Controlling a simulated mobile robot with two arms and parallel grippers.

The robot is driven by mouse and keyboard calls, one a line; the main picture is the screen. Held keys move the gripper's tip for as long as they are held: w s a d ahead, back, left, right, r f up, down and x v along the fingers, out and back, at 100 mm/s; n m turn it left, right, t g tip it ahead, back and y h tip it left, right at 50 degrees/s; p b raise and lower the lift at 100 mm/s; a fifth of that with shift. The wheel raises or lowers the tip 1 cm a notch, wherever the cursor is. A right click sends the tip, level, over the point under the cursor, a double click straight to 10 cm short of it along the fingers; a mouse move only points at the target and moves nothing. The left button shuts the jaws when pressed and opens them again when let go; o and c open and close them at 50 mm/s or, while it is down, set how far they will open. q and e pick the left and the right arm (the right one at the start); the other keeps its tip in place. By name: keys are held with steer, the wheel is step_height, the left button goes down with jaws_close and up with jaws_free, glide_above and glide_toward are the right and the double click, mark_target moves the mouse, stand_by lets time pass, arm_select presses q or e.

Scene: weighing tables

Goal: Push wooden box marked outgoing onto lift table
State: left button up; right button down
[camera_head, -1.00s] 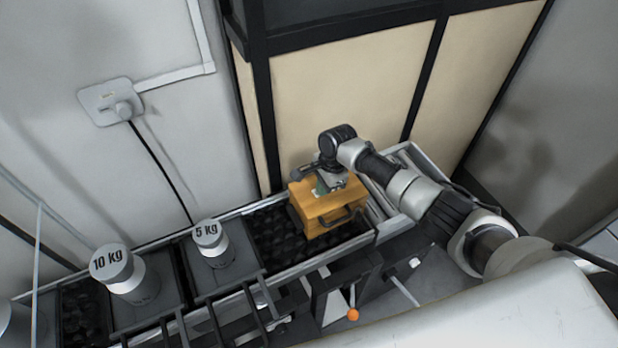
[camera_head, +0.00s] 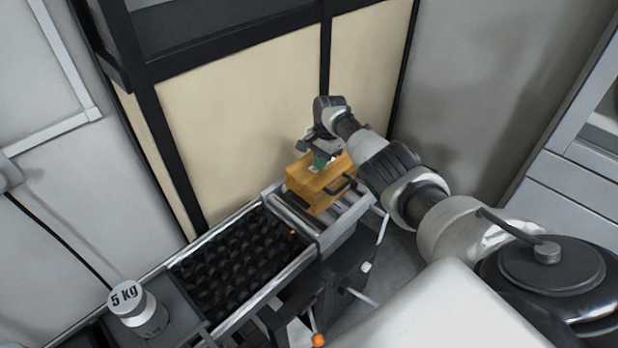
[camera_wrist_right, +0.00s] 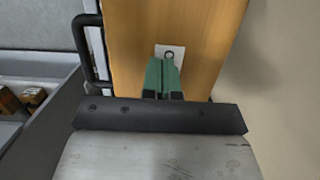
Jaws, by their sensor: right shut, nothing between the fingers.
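The orange-brown wooden box (camera_head: 306,190) with a dark handle sits upright on the grey roller top of the lift table (camera_head: 340,233). My right gripper (camera_head: 319,161) is at the box's upper left side. In the right wrist view its green fingers (camera_wrist_right: 163,66) are shut with nothing between them. They are at a white label on the box (camera_wrist_right: 200,28); I cannot tell whether they touch it. The marking on the label is not readable. The handle shows at the left in the wrist view. My left gripper is in neither view.
A black wheeled conveyor (camera_head: 238,258) with metal rails adjoins the lift table on the left. A 5 kg weight (camera_head: 135,305) stands on a plate beyond it. A beige panelled frame (camera_head: 240,100) rises close behind. An orange knob (camera_head: 319,340) is below the conveyor.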

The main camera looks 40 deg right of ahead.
steer(key=shift+s+f, duration=0.25)
steer(key=shift+f, duration=0.05)
steer(key=shift+r+p, duration=0.35)
steer(key=shift+p, duration=0.25)
steer(key=shift+w+d+r+p, duration=0.15)
steer(key=shift+r+p, duration=0.1)
steer(key=shift+p, duration=0.15)
step_height(320, 180, up, 10)
steer(key=d, duration=0.1)
steer(key=shift+w+d, duration=0.3)
